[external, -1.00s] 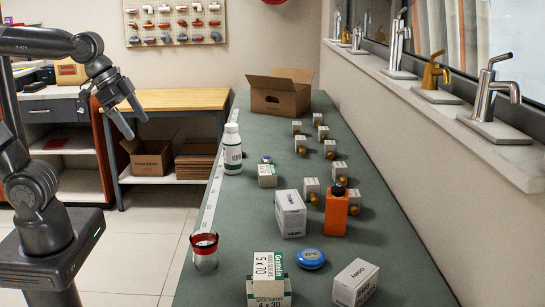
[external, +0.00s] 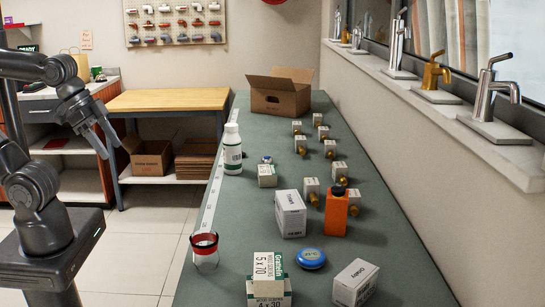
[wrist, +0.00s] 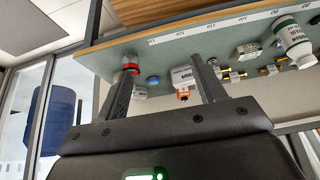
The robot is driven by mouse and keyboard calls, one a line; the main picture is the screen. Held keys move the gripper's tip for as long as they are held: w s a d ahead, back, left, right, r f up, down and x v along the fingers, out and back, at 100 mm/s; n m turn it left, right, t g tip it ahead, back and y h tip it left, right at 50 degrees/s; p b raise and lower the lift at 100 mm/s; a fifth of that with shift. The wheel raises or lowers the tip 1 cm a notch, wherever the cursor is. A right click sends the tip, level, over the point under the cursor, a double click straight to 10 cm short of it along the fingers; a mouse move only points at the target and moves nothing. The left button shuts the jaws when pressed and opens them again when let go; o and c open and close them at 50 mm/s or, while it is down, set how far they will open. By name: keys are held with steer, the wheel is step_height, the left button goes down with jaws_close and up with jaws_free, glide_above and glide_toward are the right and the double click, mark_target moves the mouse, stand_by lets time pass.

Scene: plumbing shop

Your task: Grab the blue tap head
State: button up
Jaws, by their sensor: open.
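A small blue piece (external: 267,159), which looks like the tap head, sits on the green bench just behind a small white box (external: 267,175). It is too small to make out its shape. A larger round blue disc (external: 311,258) with a reading on its face lies nearer the camera; it also shows in the wrist view (wrist: 153,79). My gripper (external: 111,148) is open and empty, left of the bench and well apart from both blue things. Its two fingers (wrist: 165,68) are spread in the wrist view.
A white bottle (external: 232,149) and a red-banded glass (external: 204,252) stand along the bench's left edge. An orange bottle (external: 336,211), white boxes (external: 290,214) and several brass fittings stand further right. An open carton (external: 280,93) is at the far end. Bare bench lies between them.

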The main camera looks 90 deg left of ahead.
steer(key=w+a+r+n, duration=0.4)
steer(key=w+a, duration=0.2)
steer(key=w, duration=0.6)
steer(key=n+g+y, duration=0.4)
steer(key=n+g, duration=0.1)
steer(key=n, duration=0.6)
glide_above(267, 157)
steer(key=d, duration=0.3)
step_height(267, 157, down, 21)
steer(key=shift+s+d+f, duration=0.1)
steer(key=shift+s+d, duration=0.05)
steer(key=shift+a+x, duration=0.25)
steer(key=shift+x, duration=1.05)
steer(key=shift+a+x, duration=0.2)
steer(key=shift+x, duration=1.1)
steer(key=shift+s, duration=0.1)
